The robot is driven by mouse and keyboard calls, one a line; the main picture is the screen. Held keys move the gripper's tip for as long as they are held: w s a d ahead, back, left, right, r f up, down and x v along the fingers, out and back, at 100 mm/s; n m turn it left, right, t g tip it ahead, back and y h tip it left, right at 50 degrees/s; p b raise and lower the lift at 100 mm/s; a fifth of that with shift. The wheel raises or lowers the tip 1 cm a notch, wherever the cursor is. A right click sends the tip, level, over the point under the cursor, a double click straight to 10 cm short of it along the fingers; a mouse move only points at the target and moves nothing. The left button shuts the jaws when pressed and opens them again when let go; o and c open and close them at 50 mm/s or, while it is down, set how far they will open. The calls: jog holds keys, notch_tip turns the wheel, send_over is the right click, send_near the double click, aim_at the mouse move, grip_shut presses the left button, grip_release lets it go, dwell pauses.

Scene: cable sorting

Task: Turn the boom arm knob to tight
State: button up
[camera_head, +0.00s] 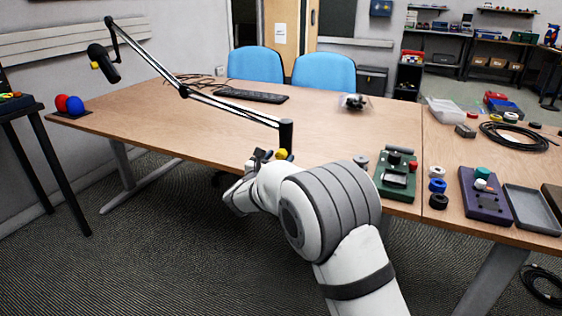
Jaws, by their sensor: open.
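The boom arm (182,90) reaches from its black upright base (286,134) near the table's front edge, up and left to a dark head (103,62) with a yellow tip. A yellow knob (282,154) sits low at the base, just above the table edge. My gripper (262,156) is immediately left of the knob, at the table's front edge. Its dark fingers are open, and nothing shows between them. My white arm comes up from the bottom right and hides part of the table edge. Whether a finger touches the knob cannot be told.
A black keyboard (252,96) lies behind the boom. A green device (396,176), a purple box (485,196), a grey tray (533,207) and coiled black cable (518,137) are on the right. Red and blue balls (69,104) are at the far left. The table's middle-left is clear.

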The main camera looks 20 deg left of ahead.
jog(key=shift+w, duration=0.1)
jog(key=c, duration=1)
jog(key=shift+f+m+b, duration=0.3)
jog(key=shift+m+b, duration=0.4)
jog(key=shift+b, duration=0.55)
jog(key=shift+m+b, duration=0.4)
jog(key=shift+b, duration=0.2)
jog(key=shift+m+b, duration=0.8)
jog(key=shift+b, duration=0.1)
jog(key=shift+r+m, duration=0.25)
jog(key=shift+m, duration=0.05)
jog(key=o, duration=1)
